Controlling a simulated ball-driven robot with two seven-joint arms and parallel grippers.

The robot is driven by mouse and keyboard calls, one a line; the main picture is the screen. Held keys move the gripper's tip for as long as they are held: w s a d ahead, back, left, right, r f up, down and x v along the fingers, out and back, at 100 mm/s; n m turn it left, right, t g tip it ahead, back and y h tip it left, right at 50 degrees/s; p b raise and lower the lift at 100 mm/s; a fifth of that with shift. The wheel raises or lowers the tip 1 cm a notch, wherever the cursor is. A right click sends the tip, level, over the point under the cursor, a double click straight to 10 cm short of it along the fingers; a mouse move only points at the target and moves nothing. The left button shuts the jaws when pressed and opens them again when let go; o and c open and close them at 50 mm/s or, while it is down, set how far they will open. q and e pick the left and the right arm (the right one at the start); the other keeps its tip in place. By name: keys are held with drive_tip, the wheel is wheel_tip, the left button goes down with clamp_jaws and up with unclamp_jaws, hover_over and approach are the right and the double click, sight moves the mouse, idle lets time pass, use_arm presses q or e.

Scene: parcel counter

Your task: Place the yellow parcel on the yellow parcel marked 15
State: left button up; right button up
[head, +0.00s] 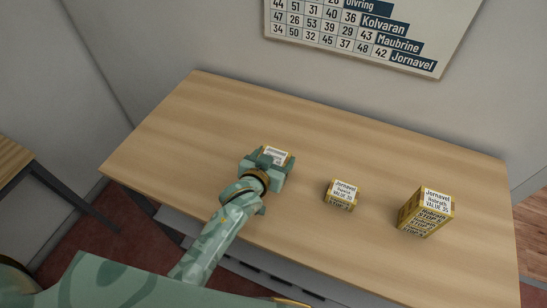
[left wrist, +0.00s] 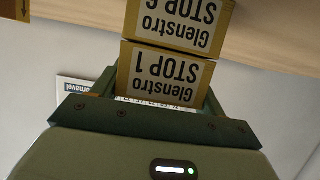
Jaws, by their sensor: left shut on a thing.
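My left gripper (head: 267,162) is shut on a yellow parcel with a white label, whose top (head: 277,154) shows between the fingers in the head view. In the left wrist view, which is upside down, the held parcel (left wrist: 160,76) reads "Glenstro STOP 1". Another yellow parcel reading "Glenstro STOP 6" (left wrist: 180,24) is directly beneath it, on the table side. Only a thin dark line shows between them; I cannot tell whether they touch. The lower parcel is hidden in the head view. I cannot read a 15 on either. My right gripper is not in view.
On the wooden table (head: 150,135), a small yellow parcel labelled Jornavel (head: 341,194) stands right of my left gripper. A taller yellow stack labelled Jornavel on top (head: 427,212) stands farther right. The back of the table is clear. A wall chart (head: 370,30) hangs behind.

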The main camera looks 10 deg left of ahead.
use_arm(q)
drive_tip(key=o, duration=1)
drive_tip(key=shift+f, duration=0.15)
drive_tip(key=shift+o, duration=0.2)
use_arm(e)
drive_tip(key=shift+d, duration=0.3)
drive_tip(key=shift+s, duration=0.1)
use_arm(q)
drive_tip(key=shift+s+a+r, duration=0.1)
drive_tip(key=shift+s+r, duration=0.1)
drive_tip(key=shift+r, duration=0.05)
drive_tip(key=p+v, duration=0.2)
drive_tip(key=v, duration=0.9)
drive_tip(key=shift+s+r+p, duration=0.15)
drive_tip(key=shift+s+p, duration=0.05)
drive_tip(key=shift+p, duration=0.1)
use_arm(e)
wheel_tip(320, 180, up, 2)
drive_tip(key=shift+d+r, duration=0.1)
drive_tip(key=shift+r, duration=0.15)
use_arm(q)
drive_tip(key=shift+a, duration=0.1)
